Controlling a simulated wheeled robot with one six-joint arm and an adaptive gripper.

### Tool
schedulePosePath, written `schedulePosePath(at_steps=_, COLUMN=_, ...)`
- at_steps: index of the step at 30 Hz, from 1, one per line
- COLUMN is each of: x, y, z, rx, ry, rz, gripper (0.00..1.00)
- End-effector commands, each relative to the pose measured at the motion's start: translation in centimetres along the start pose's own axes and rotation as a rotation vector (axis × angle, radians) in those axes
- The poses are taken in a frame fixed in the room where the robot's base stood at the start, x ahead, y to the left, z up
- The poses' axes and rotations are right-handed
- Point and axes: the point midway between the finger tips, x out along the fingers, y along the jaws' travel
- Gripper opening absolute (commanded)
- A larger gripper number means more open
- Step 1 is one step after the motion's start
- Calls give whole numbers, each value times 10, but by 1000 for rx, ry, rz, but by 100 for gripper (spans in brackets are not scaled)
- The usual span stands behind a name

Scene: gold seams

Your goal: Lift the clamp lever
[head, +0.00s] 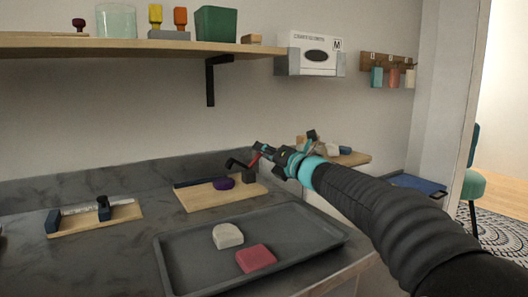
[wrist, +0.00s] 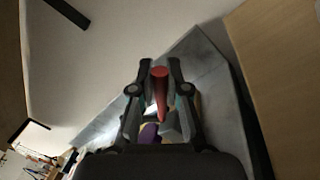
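The clamp stands on a wooden board (head: 200,197) on the grey counter, with a dark block (head: 249,177) at its right end. A black bent piece (head: 238,164) shows just above the block. A red lever handle (wrist: 160,88) shows in the wrist view, lying between my two fingers. In the head view only a little red shows beside my gripper (head: 262,152), which is above and right of the block. In the wrist view my gripper (wrist: 160,64) has one finger on each side of the handle, with narrow gaps visible.
A dark tray (head: 185,262) with a cream block (head: 228,236) and a red block (head: 256,259) is in front. Another board with a slide (head: 95,218) is at left. A shelf (head: 150,46) hangs above. Small items on a wooden surface are partly hidden behind my gripper.

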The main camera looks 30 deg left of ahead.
Motion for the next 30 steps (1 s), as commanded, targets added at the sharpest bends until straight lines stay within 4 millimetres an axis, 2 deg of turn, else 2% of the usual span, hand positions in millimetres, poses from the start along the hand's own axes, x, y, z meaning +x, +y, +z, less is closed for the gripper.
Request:
schedulePosePath(at_steps=1, x=0, y=0, z=0, rx=0, ry=0, rz=0, gripper=32)
schedulePosePath(at_steps=2, x=0, y=0, z=0, rx=0, ry=0, rz=0, gripper=38)
schedulePosePath(at_steps=14, x=-6, y=-1, z=2, rx=-1, ry=-2, rz=-3, gripper=38)
schedulePosePath(at_steps=20, x=-35, y=0, z=2, rx=-1, ry=-3, rz=-4, gripper=38)
schedulePosePath(at_steps=30, x=-99, y=0, z=1, rx=0, ry=-3, rz=-3, gripper=38)
